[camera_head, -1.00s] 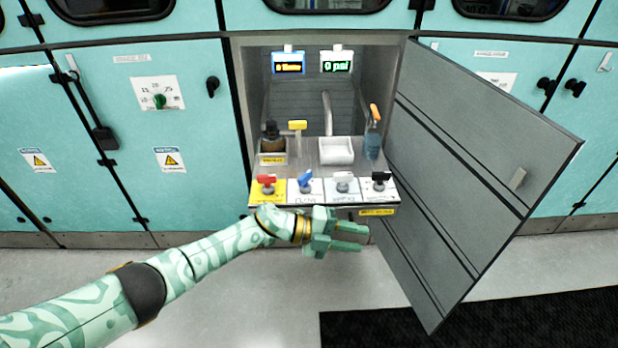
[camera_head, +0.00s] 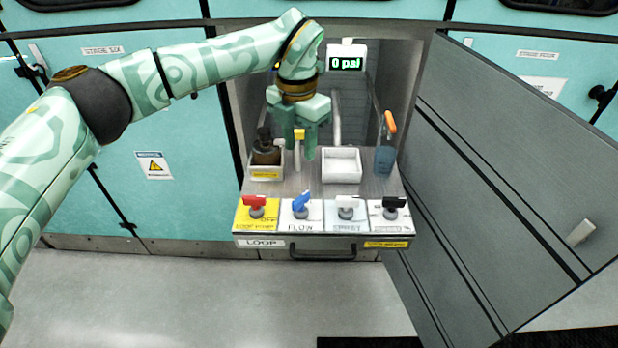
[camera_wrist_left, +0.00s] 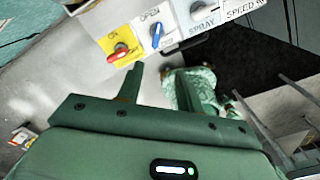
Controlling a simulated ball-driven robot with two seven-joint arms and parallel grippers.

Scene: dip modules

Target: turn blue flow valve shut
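The blue flow valve (camera_head: 302,202) is a small blue lever on a round knob, on the white FLOW plate of the front panel. Its handle is tilted in the head view. It also shows in the left wrist view (camera_wrist_left: 157,36), beyond the fingertips, near the word OPEN. My left gripper (camera_head: 301,150) points down over the shelf, behind and above the valve row. Its two fingers are apart with nothing between them and do not touch the blue valve. The left wrist view also shows the spread fingers (camera_wrist_left: 158,82). My right gripper is not in view.
A red valve (camera_head: 256,206) is left of the blue one; white (camera_head: 346,207) and black (camera_head: 391,208) valves are right. The grey door (camera_head: 500,170) stands open right.

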